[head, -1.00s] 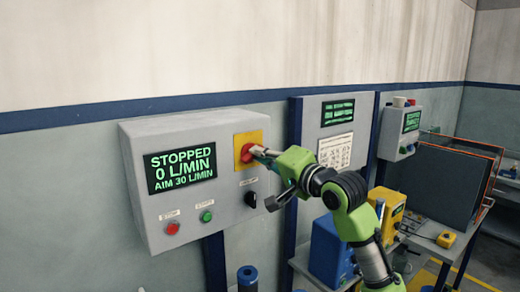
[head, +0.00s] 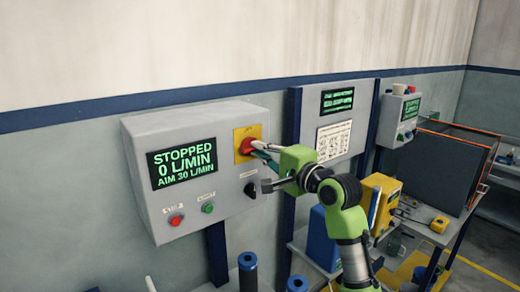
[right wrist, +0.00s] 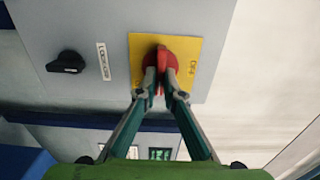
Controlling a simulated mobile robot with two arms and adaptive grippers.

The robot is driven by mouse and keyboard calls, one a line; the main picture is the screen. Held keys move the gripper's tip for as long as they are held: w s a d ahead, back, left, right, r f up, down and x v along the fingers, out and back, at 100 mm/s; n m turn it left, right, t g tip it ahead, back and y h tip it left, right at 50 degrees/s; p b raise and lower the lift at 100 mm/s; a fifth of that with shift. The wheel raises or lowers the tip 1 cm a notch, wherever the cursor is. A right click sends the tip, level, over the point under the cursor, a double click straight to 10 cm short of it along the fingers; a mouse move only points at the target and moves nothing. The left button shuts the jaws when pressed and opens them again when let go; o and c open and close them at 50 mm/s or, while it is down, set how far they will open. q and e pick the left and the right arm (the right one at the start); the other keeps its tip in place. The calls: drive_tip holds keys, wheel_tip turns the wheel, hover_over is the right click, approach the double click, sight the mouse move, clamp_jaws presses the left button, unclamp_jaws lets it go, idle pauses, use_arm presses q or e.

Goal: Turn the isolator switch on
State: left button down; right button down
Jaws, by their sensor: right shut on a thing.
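The isolator switch is a red rotary knob (head: 245,142) on a yellow plate (head: 240,133), at the upper right of a grey control box (head: 225,115). In the right wrist view the red knob (right wrist: 172,50) shows on its yellow plate (right wrist: 199,50). My right gripper (right wrist: 162,86) has its two fingers closed on the raised grip of the knob, one on each side. In the head view the right gripper (head: 256,147) reaches the knob from the right and hides part of it. The knob's exact setting is hard to read. My left gripper is not in view.
The box display (head: 182,163) reads STOPPED, 0 L/MIN, AIM 30 L/MIN. Below are a red button (head: 176,220), a green button (head: 208,208) and a black selector (head: 251,189), close to my right gripper. A bench with blue and yellow equipment stands at the right.

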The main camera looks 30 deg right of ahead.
drive_tip(key=c, duration=2.2)
unclamp_jaws()
drive_tip(key=shift+d, duration=0.1)
drive_tip(key=shift+o, duration=0.2)
drive_tip(key=s+d, duration=0.1)
drive_tip(key=s, duration=1.1)
drive_tip(key=shift+d, duration=0.35)
